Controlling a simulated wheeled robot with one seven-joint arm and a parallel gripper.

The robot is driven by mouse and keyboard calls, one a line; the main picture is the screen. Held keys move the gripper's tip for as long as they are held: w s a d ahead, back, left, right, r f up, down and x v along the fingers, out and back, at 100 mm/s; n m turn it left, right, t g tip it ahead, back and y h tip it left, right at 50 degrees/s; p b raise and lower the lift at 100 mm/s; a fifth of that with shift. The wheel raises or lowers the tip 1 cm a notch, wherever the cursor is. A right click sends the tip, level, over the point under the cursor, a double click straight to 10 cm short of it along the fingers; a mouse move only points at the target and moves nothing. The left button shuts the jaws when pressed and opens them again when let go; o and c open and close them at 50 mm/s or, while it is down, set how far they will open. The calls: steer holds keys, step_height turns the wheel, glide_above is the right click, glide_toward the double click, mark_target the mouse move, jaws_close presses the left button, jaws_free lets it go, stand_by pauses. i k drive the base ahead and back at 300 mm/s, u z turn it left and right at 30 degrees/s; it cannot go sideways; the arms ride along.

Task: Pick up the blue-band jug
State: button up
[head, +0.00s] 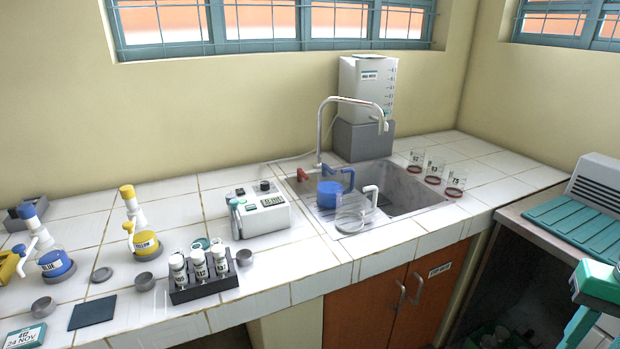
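The blue-band jug (330,194) is a clear jug with a wide blue band and a blue handle on its right side. It stands upright in the left part of the sink (425,208), under the tap. A second clear jug with a white handle (371,194) is just in front of it and to the right, close to it; I cannot tell if they touch. I cannot make out my gripper in the head view.
A curved tap (320,130) rises behind the jugs. A grey-white control box (260,211) stands left of the sink, and several labelled beakers (436,169) stand right. A vial rack (204,289) is at the counter's front. A green-and-white object (598,283) is cut off at right.

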mark_target(328, 176)
steer(key=u, duration=0.15)
steer(key=i, duration=0.85)
steer(key=u, duration=0.1)
